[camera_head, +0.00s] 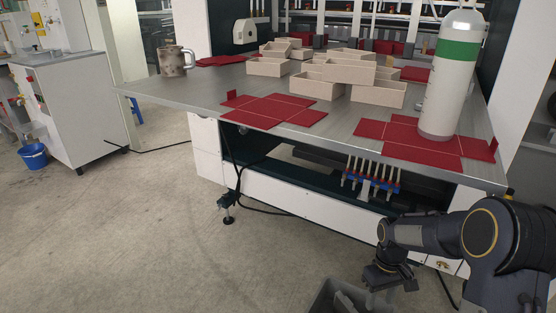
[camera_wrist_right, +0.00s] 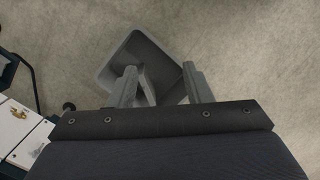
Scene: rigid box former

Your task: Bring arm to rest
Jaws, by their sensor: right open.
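My right arm (camera_head: 505,245) comes in from the lower right in the head view. Its gripper (camera_head: 390,283) hangs low in front of the table (camera_head: 190,93), below the tabletop. In the right wrist view the gripper (camera_wrist_right: 163,82) is open, with nothing between its fingers. A grey bin (camera_wrist_right: 118,62) stands on the floor beyond the fingers, partly hidden by them. My left gripper is not in view.
Red flat box blanks (camera_head: 275,110) and (camera_head: 408,140) lie on the table. Several open cardboard boxes (camera_head: 318,87), a mug (camera_head: 172,62) and a green-banded cylinder (camera_head: 447,90) stand there. Pens or tools (camera_head: 370,182) hang beneath the front edge.

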